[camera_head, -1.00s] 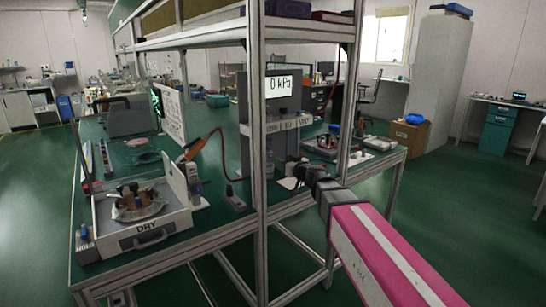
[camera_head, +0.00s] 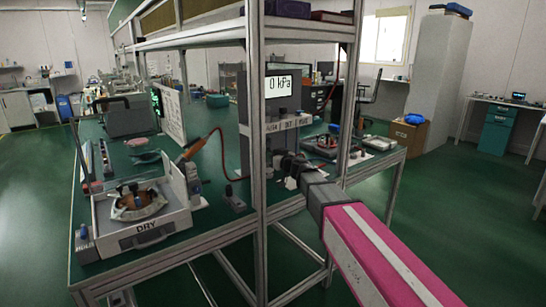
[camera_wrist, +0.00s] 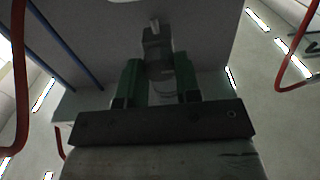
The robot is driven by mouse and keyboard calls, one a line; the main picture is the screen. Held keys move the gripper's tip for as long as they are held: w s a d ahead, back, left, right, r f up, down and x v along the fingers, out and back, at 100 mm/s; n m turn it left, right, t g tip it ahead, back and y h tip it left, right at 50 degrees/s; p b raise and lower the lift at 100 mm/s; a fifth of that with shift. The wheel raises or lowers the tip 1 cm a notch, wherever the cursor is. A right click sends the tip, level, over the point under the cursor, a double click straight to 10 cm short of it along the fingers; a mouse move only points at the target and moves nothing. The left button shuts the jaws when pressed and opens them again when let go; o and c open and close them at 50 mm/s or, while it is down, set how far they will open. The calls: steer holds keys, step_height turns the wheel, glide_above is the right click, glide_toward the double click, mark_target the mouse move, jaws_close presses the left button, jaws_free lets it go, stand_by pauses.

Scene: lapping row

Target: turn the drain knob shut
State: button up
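The grey unit with the display reading "0 kPa" (camera_head: 279,86) stands on the bench behind the frame post. A strip of small labels (camera_head: 289,124) runs under the display; I cannot read them surely. My gripper (camera_head: 287,162) is in front of the unit's lower part, which it partly hides. In the wrist view my gripper (camera_wrist: 158,62) has its two green fingers apart. A small grey block-like fitting with a pale stub on top (camera_wrist: 157,44), perhaps the drain knob, lies ahead between the fingertips. I see no clear contact with it.
The bench's frame post (camera_head: 257,150) stands just left of my gripper. A box marked DRY (camera_head: 147,234) sits at the bench's left front. A red hose (camera_wrist: 296,50) hangs at the right in the wrist view. A tray of parts (camera_head: 320,144) lies right of the unit.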

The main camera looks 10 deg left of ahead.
steer(key=shift+m, duration=0.8)
steer(key=o, duration=0.9)
steer(key=shift+o, duration=0.2)
steer(key=shift+s+d, duration=0.1)
steer(key=v, duration=1)
steer(key=shift+s+d, duration=0.2)
steer(key=shift+s, duration=0.05)
